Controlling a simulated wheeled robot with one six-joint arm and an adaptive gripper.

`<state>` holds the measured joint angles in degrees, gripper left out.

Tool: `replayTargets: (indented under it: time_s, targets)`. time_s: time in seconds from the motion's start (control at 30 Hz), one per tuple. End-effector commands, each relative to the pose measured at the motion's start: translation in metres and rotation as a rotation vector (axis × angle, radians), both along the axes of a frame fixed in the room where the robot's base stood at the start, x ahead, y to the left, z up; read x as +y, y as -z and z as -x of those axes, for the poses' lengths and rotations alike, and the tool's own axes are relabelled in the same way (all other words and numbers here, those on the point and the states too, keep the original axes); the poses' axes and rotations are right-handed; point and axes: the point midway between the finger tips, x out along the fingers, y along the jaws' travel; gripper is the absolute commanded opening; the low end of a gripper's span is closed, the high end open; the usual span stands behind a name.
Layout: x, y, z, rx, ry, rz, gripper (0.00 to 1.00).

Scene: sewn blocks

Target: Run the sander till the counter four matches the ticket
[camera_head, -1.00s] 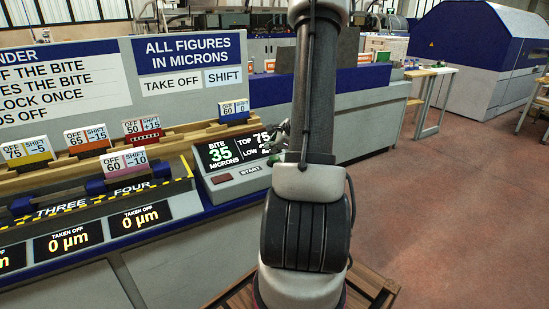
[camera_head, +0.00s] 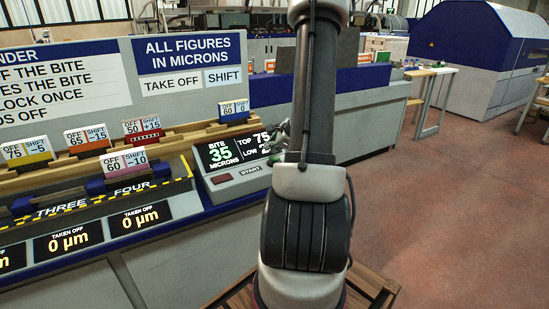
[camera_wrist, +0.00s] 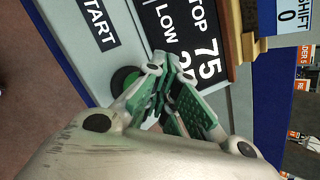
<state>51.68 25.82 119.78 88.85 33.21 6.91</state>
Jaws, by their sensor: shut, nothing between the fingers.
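Counter four (camera_head: 140,218) reads 0 µm taken off. Behind the FOUR label stands a ticket (camera_head: 125,161) reading OFF 60, SHIFT -10, with a pink base. The sander's control panel (camera_head: 236,188) has a display (camera_head: 230,152) reading BITE 35 MICRONS and TOP 75; the LOW figure is partly hidden. The START label (camera_head: 250,171) also shows in the wrist view (camera_wrist: 98,22). My gripper (camera_wrist: 163,92) is shut and empty over the panel, close to the button; contact cannot be told.
A red button (camera_head: 222,178) sits at the panel's left. Other tickets (camera_head: 87,138) stand along the wooden rails behind. The counter three display (camera_head: 68,240) reads 0 µm. A rules sign (camera_head: 62,85) rises behind. Open floor (camera_head: 450,210) lies to the right.

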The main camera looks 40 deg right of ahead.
Motion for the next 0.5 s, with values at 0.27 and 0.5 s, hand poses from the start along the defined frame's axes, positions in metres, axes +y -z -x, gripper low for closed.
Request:
replayTargets:
  time_s: [0.27, 0.5]
  targets:
    - [0.0001, 0.0082, 0.0004, 0.001, 0.0, -0.001, 0.0]
    - [0.0001, 0.0083, 0.0003, 0.0, 0.0, 0.0, 0.0]
